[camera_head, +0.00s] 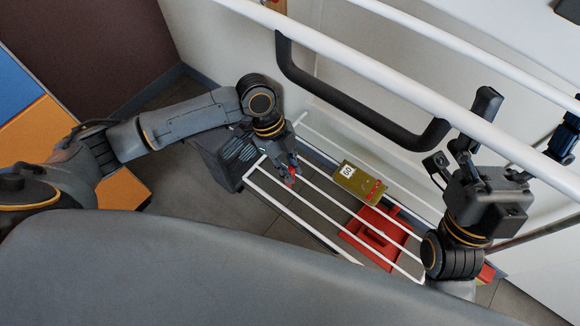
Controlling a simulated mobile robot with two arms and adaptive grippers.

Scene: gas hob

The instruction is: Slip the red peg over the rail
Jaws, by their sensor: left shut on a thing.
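My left gripper (291,172) is low in the middle, over the left part of a white wire rack. It is shut on a small red piece, seemingly the red peg (290,178), mostly hidden by the fingers. The thin white rails (330,222) of the rack run down to the right beside and below it. I cannot tell whether the peg touches a rail or is around one. My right gripper (462,136) is at the right, fingers spread and empty, close to a thick white bar (400,88).
An olive block (358,184) with a white number label and a red tray (364,227) lie under or beside the rack. A dark grey crate (215,160) stands left of it. A black bent handle (350,110) hangs from the thick bar.

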